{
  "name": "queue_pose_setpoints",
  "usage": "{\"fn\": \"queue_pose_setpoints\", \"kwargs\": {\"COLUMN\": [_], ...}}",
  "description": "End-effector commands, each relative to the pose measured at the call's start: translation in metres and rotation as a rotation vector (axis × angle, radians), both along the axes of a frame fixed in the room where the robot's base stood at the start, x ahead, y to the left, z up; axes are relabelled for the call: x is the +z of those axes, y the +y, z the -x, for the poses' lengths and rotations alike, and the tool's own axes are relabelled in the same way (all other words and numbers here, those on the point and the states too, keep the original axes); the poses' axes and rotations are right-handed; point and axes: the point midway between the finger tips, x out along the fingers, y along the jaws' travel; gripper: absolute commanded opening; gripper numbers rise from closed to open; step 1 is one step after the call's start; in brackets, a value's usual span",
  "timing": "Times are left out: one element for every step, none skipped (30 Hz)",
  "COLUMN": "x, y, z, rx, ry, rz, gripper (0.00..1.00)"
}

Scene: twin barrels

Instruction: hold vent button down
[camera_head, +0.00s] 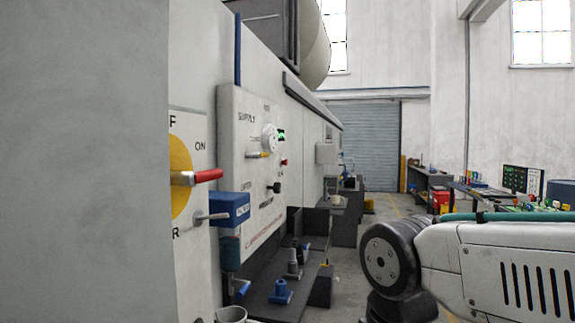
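A white control panel (250,165) stands on the left wall, seen at a steep angle. The lettering is too small and slanted for me to tell which control is the vent button. My arm shows at the lower right, well apart from the panel. My gripper is not in view.
A red-handled lever (197,177) on a yellow disc and a blue box (230,208) jut out from the wall. A dark shelf (265,299) below holds blue and grey fittings. The aisle toward the roller door (362,145) is open. Benches (485,190) stand at right.

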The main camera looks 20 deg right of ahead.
Motion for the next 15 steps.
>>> {"fn": "queue_pose_setpoints", "kwargs": {"x": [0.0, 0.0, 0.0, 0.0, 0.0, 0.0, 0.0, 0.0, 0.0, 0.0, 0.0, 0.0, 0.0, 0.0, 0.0], "y": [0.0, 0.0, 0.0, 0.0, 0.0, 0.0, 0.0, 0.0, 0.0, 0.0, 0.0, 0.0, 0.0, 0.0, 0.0], "z": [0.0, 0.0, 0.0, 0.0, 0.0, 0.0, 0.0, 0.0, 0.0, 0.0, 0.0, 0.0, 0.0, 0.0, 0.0], "rx": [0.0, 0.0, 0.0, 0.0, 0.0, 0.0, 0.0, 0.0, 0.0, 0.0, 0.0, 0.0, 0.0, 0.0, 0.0], "ry": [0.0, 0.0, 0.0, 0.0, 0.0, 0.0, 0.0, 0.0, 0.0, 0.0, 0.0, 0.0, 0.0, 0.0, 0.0], "rz": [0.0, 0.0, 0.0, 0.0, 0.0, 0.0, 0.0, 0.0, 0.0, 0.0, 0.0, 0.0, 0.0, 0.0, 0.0], "gripper": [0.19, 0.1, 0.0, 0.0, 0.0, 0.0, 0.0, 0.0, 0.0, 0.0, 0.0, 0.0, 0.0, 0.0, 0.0]}}
